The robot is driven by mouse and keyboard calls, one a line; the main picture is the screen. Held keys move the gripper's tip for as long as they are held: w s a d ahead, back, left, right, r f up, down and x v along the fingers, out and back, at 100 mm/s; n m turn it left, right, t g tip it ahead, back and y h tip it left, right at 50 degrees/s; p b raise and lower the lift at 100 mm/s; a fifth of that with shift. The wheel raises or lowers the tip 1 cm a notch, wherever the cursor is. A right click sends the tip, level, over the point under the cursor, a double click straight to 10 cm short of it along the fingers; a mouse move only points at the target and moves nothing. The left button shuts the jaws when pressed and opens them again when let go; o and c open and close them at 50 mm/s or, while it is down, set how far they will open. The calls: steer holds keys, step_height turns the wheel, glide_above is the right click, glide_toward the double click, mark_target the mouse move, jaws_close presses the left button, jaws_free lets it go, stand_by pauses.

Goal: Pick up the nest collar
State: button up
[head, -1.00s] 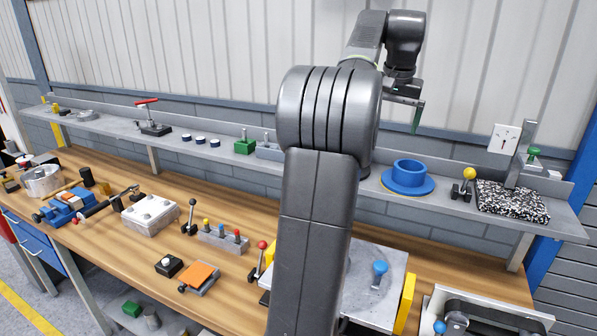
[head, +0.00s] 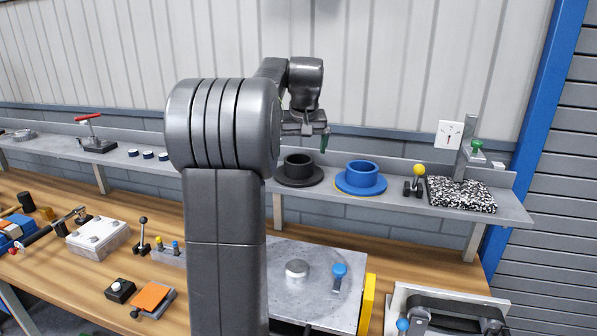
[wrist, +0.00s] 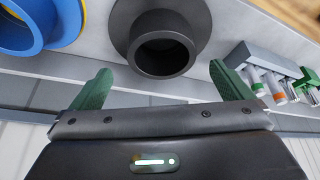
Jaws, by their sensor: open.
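Two flanged collars stand on the grey shelf. A black collar (head: 299,170) is on the left and a blue collar (head: 361,177) on the right. I cannot tell by name which is the nest collar. My gripper (head: 308,140) is above the shelf, over the black collar in the head view. In the wrist view my gripper (wrist: 160,72) has its green fingers apart and nothing between them. The black collar (wrist: 165,45) lies ahead of the gap between the fingers, apart from them. The blue collar (wrist: 28,25) is at the upper left there.
A yellow-knobbed lever (head: 415,180) and a speckled block (head: 461,194) with an upright stand right of the collars. In the wrist view a grey holder with capped cylinders (wrist: 270,75) is close on the right. The workbench (head: 120,275) below holds several fixtures.

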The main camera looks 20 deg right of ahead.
mark_target(299, 159)
steer(key=x, duration=0.4)
steer(key=shift+a+f+p, duration=0.1)
steer(key=shift+f+p, duration=0.3)
steer(key=shift+f, duration=0.05)
steer(key=c, duration=1.2)
step_height(299, 159, up, 10)
steer(key=shift+r, duration=0.1)
steer(key=shift+c, duration=0.2)
